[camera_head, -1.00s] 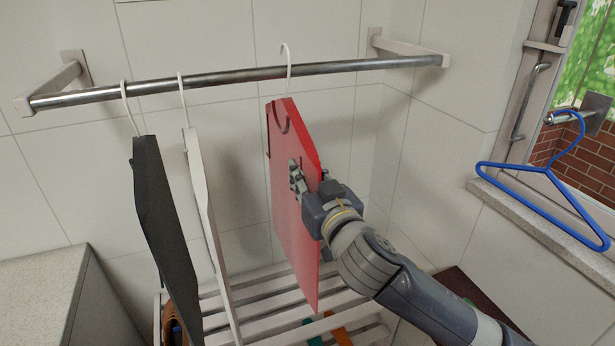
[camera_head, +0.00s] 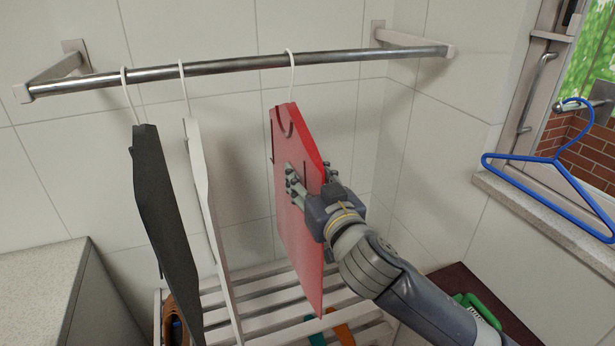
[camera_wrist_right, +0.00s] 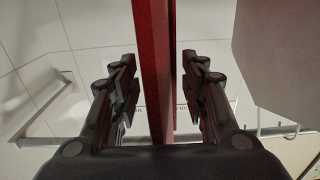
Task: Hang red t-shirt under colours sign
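The red t-shirt (camera_head: 298,220) is a flat, stiff panel on a white hanger. Its hook (camera_head: 291,70) is over the metal rod (camera_head: 235,63), right of the other garments. My right gripper (camera_head: 312,182) has one finger on each side of the shirt's right part. In the right wrist view, the fingers (camera_wrist_right: 158,95) are spread on both sides of the red shirt edge (camera_wrist_right: 155,70), with gaps visible. My left gripper is not in view.
A black garment (camera_head: 165,220) and a white garment (camera_head: 208,220) hang on the left part of the rod. A slatted rack (camera_head: 265,297) stands below. A blue hanger (camera_head: 550,160) hangs by the window at the right.

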